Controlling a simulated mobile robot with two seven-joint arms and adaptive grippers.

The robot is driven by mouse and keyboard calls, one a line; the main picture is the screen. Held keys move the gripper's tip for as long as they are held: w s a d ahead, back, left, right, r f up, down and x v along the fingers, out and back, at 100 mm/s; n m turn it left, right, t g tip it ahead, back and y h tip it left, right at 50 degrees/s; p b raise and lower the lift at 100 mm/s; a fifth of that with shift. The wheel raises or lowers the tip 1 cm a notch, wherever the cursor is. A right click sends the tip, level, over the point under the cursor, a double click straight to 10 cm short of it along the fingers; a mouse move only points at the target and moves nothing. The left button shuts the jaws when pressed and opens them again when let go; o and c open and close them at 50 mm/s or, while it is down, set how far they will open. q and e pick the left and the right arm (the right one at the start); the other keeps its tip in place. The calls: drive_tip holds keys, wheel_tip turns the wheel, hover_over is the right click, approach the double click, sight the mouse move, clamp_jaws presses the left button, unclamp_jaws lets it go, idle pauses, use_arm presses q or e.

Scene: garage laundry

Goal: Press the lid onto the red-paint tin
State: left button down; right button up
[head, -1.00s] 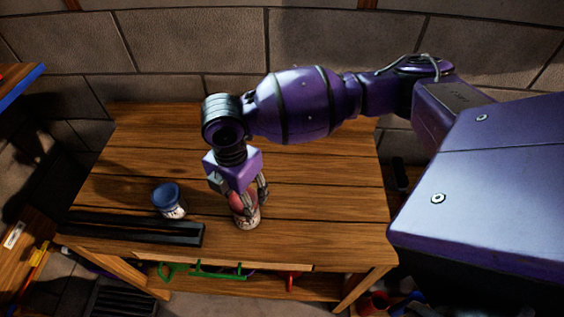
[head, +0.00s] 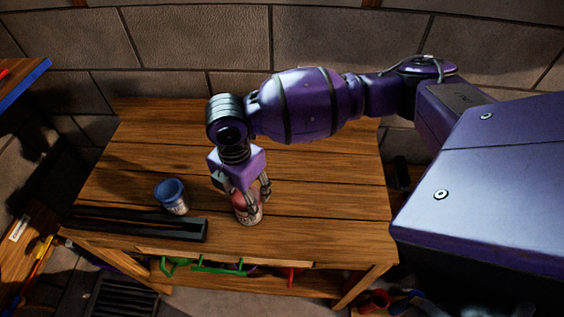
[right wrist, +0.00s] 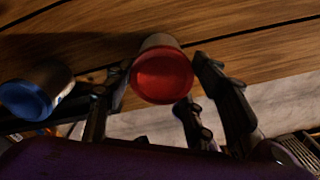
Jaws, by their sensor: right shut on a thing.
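The red-paint tin (head: 249,216) stands upright on the wooden workbench, with a pale label. A red lid (right wrist: 162,77) is at its top, face-on in the right wrist view, with the tin's grey side (right wrist: 158,41) behind it. I cannot tell whether the lid is fully seated. My right gripper (head: 255,193) points down from above, its fingers on either side of the lid and shut on it. It also shows in the right wrist view (right wrist: 163,62). My left gripper is not in view.
A blue-lidded tin (head: 172,197) stands to the left on the workbench (head: 330,190). A long black channel-like piece (head: 140,225) lies along the front left edge. The bench is clear behind and right. Green and red items sit on the shelf below.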

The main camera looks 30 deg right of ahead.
drive_tip(key=shift+f, duration=0.15)
idle(0.4)
drive_tip(key=o, duration=0.9)
drive_tip(key=shift+w, duration=0.1)
drive_tip(key=o, duration=0.5)
